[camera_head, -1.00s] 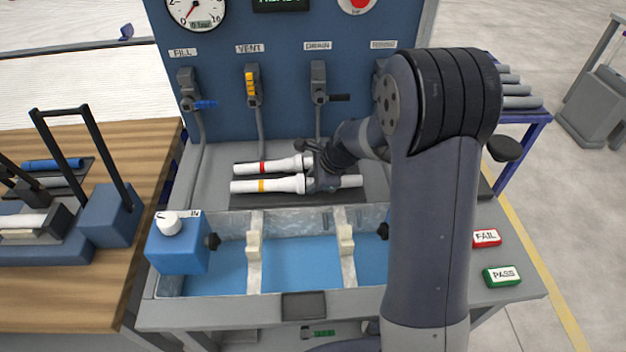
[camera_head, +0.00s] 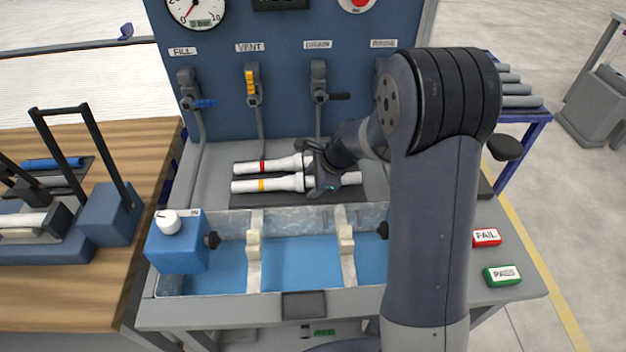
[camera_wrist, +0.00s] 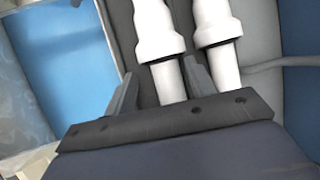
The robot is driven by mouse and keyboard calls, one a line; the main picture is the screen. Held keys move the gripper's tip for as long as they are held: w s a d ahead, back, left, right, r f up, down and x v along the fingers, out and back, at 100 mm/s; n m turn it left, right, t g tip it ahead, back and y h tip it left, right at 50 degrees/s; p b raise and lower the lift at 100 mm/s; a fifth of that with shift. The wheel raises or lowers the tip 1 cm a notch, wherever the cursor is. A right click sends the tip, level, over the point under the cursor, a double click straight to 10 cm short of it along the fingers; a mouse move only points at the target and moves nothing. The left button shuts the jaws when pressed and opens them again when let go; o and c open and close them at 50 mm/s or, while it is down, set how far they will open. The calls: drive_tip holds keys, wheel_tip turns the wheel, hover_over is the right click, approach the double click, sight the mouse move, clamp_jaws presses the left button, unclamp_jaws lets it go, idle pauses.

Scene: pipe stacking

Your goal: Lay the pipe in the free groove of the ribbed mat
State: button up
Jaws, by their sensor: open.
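The dark ribbed mat (camera_head: 285,198) lies on the bench between the valve panel and the water trough. Two white pipes lie on it side by side. The back pipe (camera_head: 280,166) has a red band; the front pipe (camera_head: 280,184) has a yellow band. My gripper (camera_head: 321,180) is low over the mat, at the front pipe's right part. In the wrist view my gripper (camera_wrist: 160,67) is open, with one finger on each side of the front pipe (camera_wrist: 168,78). One finger stands between it and the back pipe (camera_wrist: 222,55). Finger contact and the grooves cannot be made out.
The trough (camera_head: 310,222), with blue water and white supports, is just in front of the mat. The blue panel (camera_head: 285,105) with valves rises behind. A blue box (camera_head: 178,250) stands at the trough's left. FAIL (camera_head: 486,237) and PASS (camera_head: 502,275) blocks sit at the right.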

drive_tip(key=v, duration=1.1)
drive_tip(key=shift+f, duration=0.15)
drive_tip(key=x, duration=1)
drive_tip(key=shift+a+f, duration=0.15)
drive_tip(key=shift+w+a, duration=0.1)
drive_tip(key=shift+w, duration=0.1)
drive_tip(key=shift+r+p, duration=0.45)
drive_tip(key=shift+r, duration=0.05)
